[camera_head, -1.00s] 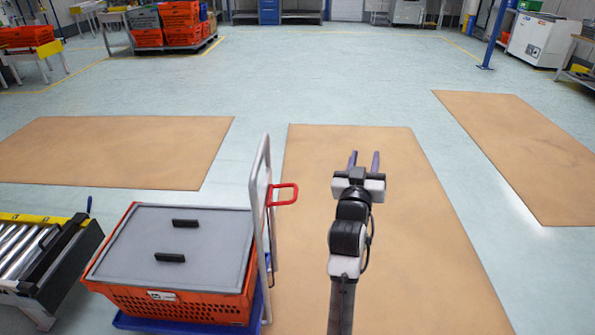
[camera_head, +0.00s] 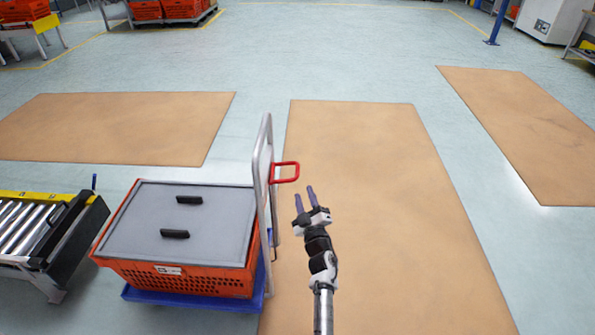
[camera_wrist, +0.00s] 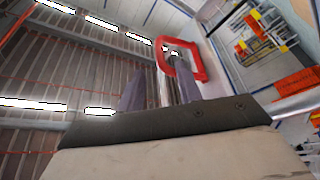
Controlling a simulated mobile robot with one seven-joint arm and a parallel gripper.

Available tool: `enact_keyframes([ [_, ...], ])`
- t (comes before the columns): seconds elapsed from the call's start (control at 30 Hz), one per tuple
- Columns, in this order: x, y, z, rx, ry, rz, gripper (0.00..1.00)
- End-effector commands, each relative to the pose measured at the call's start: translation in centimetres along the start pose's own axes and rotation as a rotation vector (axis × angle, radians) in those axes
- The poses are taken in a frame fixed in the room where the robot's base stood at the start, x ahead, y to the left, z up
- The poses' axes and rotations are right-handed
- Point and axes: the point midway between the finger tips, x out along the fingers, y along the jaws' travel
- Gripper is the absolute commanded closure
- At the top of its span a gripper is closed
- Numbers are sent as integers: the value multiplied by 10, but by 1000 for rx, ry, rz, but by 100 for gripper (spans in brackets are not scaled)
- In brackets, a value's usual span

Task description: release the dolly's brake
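The dolly has a blue base (camera_head: 195,299) and an upright grey push handle frame (camera_head: 262,185) at its right side. A red loop lever (camera_head: 286,172), likely the brake lever, sticks out to the right from that frame. It also shows in the wrist view (camera_wrist: 202,63), beyond the fingers. My gripper (camera_head: 305,193) is just below and to the right of the red lever, apart from it. Its two fingers are spread with nothing between them. In the wrist view the fingers (camera_wrist: 160,90) point towards the red lever.
An orange tote (camera_head: 185,278) with a grey lid (camera_head: 180,220) and two black grips sits on the dolly. A roller conveyor (camera_head: 40,235) stands to its left. Brown mats (camera_head: 370,190) lie on the floor. The floor ahead and to the right is clear.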

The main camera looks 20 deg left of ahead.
Motion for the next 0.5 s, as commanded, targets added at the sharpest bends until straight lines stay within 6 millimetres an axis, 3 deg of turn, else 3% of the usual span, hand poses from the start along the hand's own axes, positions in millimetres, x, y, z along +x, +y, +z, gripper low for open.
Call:
enact_keyframes([
  [0.3,65,0,-1,-1,2,0,65],
  [0.5,92,0,0,-1,1,1,65],
])
